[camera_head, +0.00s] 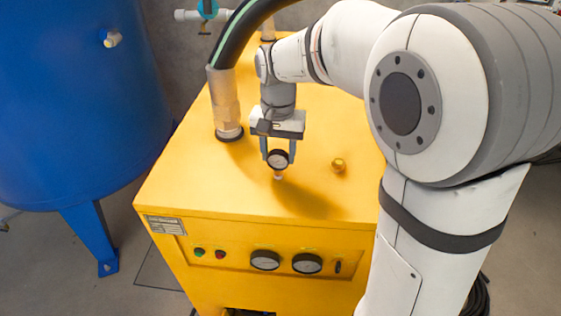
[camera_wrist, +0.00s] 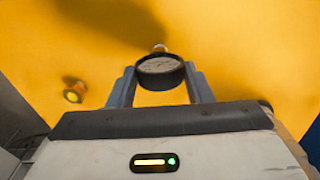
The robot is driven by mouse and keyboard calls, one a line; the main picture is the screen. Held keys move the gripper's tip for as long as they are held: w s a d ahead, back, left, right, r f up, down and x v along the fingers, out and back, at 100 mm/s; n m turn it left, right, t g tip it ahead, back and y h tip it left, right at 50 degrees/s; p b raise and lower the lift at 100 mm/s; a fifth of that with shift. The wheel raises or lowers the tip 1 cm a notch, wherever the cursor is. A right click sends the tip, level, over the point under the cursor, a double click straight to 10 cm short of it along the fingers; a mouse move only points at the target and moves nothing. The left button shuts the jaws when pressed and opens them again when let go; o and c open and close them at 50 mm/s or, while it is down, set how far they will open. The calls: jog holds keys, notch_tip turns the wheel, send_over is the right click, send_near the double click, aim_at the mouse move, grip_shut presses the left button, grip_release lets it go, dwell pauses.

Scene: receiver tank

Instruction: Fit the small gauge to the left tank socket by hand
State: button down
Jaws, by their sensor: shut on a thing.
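A small round gauge (camera_head: 278,159) with a black rim and a pale face is between the fingers of my gripper (camera_head: 277,152), which is shut on it. Its short stem points down over the yellow cabinet top; I cannot tell whether its tip touches. In the wrist view the gauge (camera_wrist: 160,69) sits between the fingertips of my gripper (camera_wrist: 160,78), with the stem beyond it. The blue tank (camera_head: 75,120) stands at the left. A brass and pale socket (camera_head: 112,39) sticks out of its side, well away from my gripper. Only one tank socket shows.
A small brass fitting (camera_head: 339,166) stands on the yellow cabinet (camera_head: 190,185), right of the gauge; it also shows in the wrist view (camera_wrist: 74,92). A thick black hose (camera_head: 240,35) rises from a metal coupling (camera_head: 226,105) left of my gripper. A valved pipe (camera_head: 203,12) runs behind.

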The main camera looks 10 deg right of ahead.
jog(key=shift+r, duration=0.1)
notch_tip(320, 180, up, 6)
jog(key=p, duration=0.5)
